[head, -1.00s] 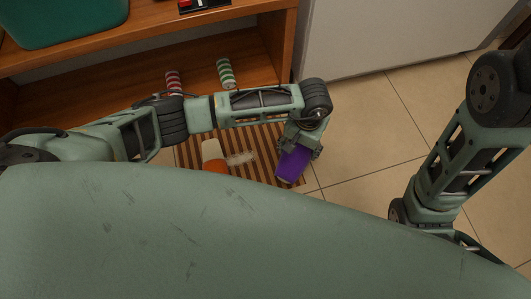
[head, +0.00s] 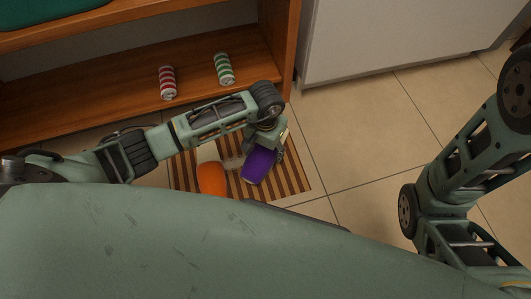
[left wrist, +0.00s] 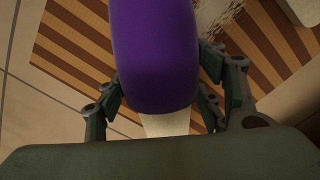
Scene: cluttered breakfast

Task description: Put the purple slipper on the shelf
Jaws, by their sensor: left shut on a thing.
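The purple slipper (head: 257,166) is in my left gripper (head: 268,143), over the striped mat in the head view. In the left wrist view the slipper (left wrist: 158,55) lies between the fingers of my left gripper (left wrist: 165,95), which is shut on it. Its far end runs out of the top of that view. The wooden shelf unit (head: 100,103) stands beyond the mat, with its lower board low to the floor. My right gripper is not visible; only part of my right arm shows at the right.
An orange slipper (head: 211,179) lies on the striped mat (head: 294,178). A pale cabinet (head: 385,38) is right of the shelf. Tiled floor at the right is clear.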

